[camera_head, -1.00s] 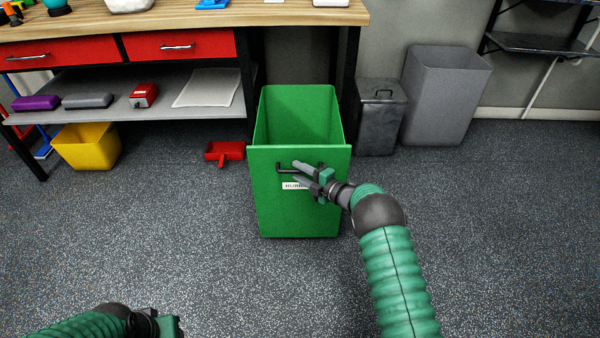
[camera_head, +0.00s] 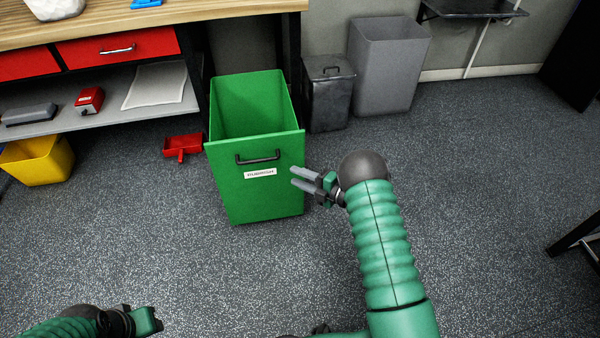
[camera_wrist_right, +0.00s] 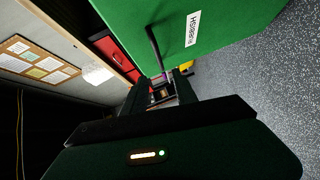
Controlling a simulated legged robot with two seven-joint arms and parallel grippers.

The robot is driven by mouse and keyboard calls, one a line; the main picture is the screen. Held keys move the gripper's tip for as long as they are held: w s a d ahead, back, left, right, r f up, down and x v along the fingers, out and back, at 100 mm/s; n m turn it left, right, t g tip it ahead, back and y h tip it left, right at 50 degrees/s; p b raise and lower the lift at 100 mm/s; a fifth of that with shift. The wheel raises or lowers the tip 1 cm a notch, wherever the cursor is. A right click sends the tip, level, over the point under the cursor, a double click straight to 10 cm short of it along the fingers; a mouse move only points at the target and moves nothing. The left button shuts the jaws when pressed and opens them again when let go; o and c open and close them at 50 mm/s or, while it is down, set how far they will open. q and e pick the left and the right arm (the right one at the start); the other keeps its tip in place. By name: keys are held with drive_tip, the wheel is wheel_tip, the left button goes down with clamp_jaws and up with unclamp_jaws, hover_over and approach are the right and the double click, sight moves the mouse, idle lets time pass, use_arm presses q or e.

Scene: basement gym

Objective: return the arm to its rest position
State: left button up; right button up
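My right gripper (camera_head: 293,176) points left at the lower right of the green bin's front in the head view. Its two fingers are spread with nothing between them. The green bin (camera_head: 232,198) stands upright on the floor with a black handle (camera_head: 258,159) and a white label (camera_head: 260,174). The gripper is to the right of the handle, clear of it. In the right wrist view the fingers (camera_wrist_right: 160,78) are apart, with the handle (camera_wrist_right: 155,48) beyond them. My left gripper (camera_head: 148,320) is at the lower left edge, its fingers not clearly visible.
A workbench (camera_head: 200,12) with red drawers stands behind at left. A red dustpan (camera_head: 183,146), a yellow bin (camera_head: 38,160), a dark lidded bin (camera_head: 329,95) and a grey bin (camera_head: 388,70) stand around. The floor at right is mostly clear.

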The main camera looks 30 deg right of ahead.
drive_tip(key=shift+s+d, duration=0.1)
drive_tip(key=shift+s, duration=0.1)
idle(0.3)
wheel_tip(320, 180, up, 6)
drive_tip(key=d+m+g+h, duration=0.1)
drive_tip(key=m+g+h, duration=0.1)
drive_tip(key=m+h, duration=0.75)
drive_tip(key=s+a+r+m+g+y, duration=0.1)
drive_tip(key=s+a+m+g, duration=0.45)
drive_tip(key=s, duration=0.75)
drive_tip(key=s+a+m+g, duration=0.4)
drive_tip(key=s+a+m, duration=0.25)
drive_tip(key=s, duration=0.65)
drive_tip(key=w+p+v, duration=0.2)
drive_tip(key=p+v, duration=0.9)
drive_tip(key=w+r+p+v, duration=0.1)
drive_tip(key=w+p+v, duration=0.2)
drive_tip(key=p+v, duration=0.8)
drive_tip(key=w+d+r+p+v, duration=0.1)
drive_tip(key=w+p+v, duration=0.2)
drive_tip(key=p+v, duration=0.9)
drive_tip(key=shift+s+m+p, duration=0.3)
drive_tip(key=shift+m+p, duration=0.05)
drive_tip(key=shift+p, duration=0.1)
